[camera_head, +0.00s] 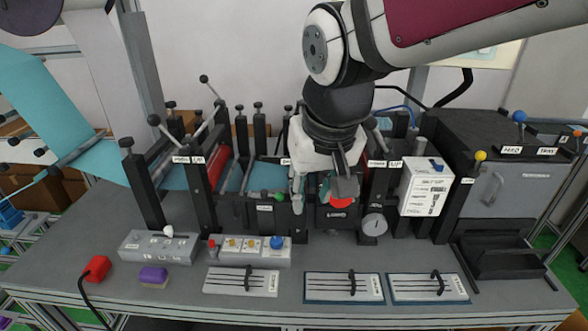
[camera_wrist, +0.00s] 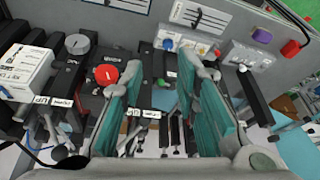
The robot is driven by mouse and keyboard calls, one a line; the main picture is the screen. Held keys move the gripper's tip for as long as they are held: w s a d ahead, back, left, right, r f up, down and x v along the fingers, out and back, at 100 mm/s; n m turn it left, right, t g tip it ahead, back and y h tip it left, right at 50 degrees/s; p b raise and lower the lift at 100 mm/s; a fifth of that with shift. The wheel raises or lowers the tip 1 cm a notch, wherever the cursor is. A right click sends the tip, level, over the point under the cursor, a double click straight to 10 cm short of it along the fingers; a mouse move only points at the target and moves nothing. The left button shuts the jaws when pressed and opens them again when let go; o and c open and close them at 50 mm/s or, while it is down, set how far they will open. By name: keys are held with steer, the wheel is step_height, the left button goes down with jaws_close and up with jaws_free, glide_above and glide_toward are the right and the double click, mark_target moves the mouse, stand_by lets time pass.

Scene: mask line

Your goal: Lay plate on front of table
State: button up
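Three flat plates with black handles lie along the front of the table: a pale left plate (camera_head: 225,286), a blue-edged middle plate (camera_head: 322,289) and a blue-edged right plate (camera_head: 405,290). I cannot tell which one the task means. A handled plate also shows at the top of the wrist view (camera_wrist: 205,22). My gripper (camera_head: 322,196) points down over the machine's middle, behind the plates and apart from them. In the wrist view its fingers (camera_wrist: 161,64) are spread, with no plate between them. The fingers hide part of the machine.
The grey table (camera_head: 190,300) carries rollers and black posts. A red button (camera_head: 341,202) and a gauge (camera_head: 374,224) are close to my gripper. Control boxes (camera_head: 250,249), a purple block (camera_head: 153,275) and a red switch (camera_head: 97,268) stand at the front left. A black machine (camera_head: 500,190) stands right.

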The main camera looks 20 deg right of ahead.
steer(key=s+d+r+n+t, duration=0.1)
steer(key=s+d+r, duration=0.1)
steer(key=s, duration=0.7)
steer(key=shift+s+r+t, duration=0.15)
steer(key=shift+r+t, duration=0.1)
steer(key=shift+t, duration=0.15)
